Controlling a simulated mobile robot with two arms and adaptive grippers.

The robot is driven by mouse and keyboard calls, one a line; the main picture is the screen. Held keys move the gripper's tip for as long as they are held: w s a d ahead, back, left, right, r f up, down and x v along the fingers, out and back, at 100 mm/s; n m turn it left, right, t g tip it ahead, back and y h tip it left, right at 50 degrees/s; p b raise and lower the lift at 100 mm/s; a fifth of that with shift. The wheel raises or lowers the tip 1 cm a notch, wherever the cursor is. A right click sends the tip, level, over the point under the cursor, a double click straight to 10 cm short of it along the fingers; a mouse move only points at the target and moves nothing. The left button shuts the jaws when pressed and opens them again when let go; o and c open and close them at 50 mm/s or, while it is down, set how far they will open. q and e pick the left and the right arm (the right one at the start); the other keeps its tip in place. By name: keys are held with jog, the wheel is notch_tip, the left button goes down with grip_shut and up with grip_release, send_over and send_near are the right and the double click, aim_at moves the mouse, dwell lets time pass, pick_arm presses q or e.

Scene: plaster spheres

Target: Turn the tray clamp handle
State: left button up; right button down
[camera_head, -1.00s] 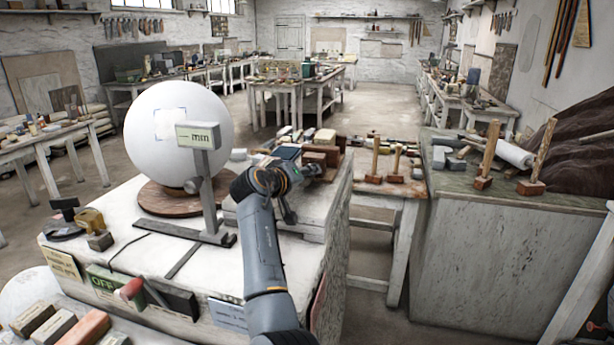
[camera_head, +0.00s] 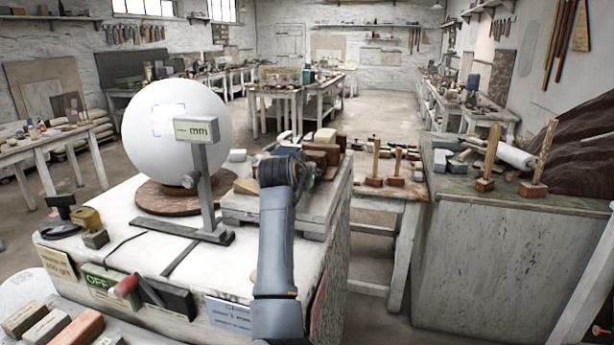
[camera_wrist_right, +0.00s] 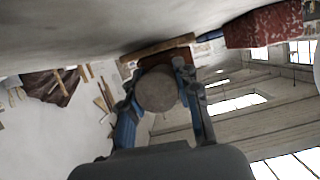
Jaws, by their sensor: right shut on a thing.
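In the right wrist view, my right gripper (camera_wrist_right: 160,92) has its two blue fingers on either side of a round grey-brown knob (camera_wrist_right: 156,88), shut on it. The knob looks like the end of the tray clamp handle, but its shaft is not visible. In the head view, my right arm (camera_head: 277,250) reaches up from the bottom to the grey tray (camera_head: 243,208) on the white block. My right wrist hides the fingers and the handle there. My left gripper is not in view.
A white plaster sphere (camera_head: 177,125) on a wooden disc stands left of the arm, behind a post with an "mm" display (camera_head: 197,130). Brown blocks (camera_head: 322,155) lie just right of my wrist. A mallet table (camera_head: 375,203) stands to the right, across a gap.

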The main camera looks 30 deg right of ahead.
jog(key=m+t, duration=0.1)
jog(key=m, duration=0.1)
jog(key=m+t+y+b, duration=0.1)
jog(key=m, duration=0.1)
jog(key=shift+y, duration=0.3)
dwell(0.5)
jog(key=c, duration=1.2)
grip_release()
jog(key=shift+w+f, duration=0.1)
jog(key=shift+w, duration=0.1)
notch_tip(320, 180, up, 10)
jog(key=shift+a+f, duration=0.15)
jog(key=shift+f, duration=0.1)
jog(key=shift+r, duration=0.2)
